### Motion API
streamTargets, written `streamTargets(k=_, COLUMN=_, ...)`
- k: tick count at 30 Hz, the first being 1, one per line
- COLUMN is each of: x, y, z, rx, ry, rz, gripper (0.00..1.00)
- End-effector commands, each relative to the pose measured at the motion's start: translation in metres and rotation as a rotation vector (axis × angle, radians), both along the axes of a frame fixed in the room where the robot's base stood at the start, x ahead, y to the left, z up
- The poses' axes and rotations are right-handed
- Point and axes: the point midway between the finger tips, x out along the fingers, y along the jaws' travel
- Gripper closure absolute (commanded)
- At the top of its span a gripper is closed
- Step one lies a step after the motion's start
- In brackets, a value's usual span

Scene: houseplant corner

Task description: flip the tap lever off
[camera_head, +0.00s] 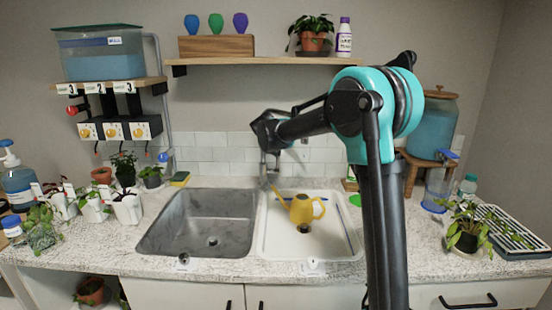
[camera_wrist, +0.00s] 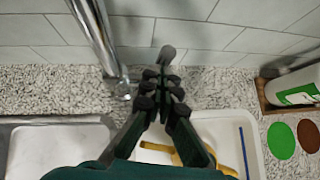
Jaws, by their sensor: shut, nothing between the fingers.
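The chrome tap (camera_wrist: 97,38) rises beside my gripper in the wrist view, with its lower end left of the fingers. In the head view only the lower part of the tap (camera_head: 263,173) shows, behind the sinks; my arm hides its top. A dark rounded knob (camera_wrist: 167,54) shows just beyond my fingertips; it may be the lever's end, but I cannot tell, nor whether they touch. My gripper (camera_wrist: 161,80) is shut and empty, pointing towards the back wall; it also shows in the head view (camera_head: 264,140).
A yellow watering can (camera_head: 303,209) stands in the white right basin (camera_head: 345,240). The grey left basin (camera_head: 180,225) is empty. Potted plants crowd the left counter (camera_head: 120,255). A wall shelf (camera_head: 260,60) hangs above. A white-and-green container (camera_wrist: 295,90) stands right of my gripper.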

Motion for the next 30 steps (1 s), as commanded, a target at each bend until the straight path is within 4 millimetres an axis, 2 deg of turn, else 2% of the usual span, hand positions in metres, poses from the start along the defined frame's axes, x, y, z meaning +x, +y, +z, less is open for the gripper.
streamTargets(k=7, x=0.008, y=0.0002, z=0.0028, rx=-0.001, ry=-0.003, rz=0.0, gripper=1.0)
streamTargets(k=22, x=0.0111, y=-0.0003, z=0.0042, rx=-0.001, ry=-0.008, rz=0.001, gripper=1.0)
streamTargets(k=30, x=0.0014, y=0.0051, z=0.0043, rx=-0.001, ry=-0.006, rz=0.0, gripper=1.0)
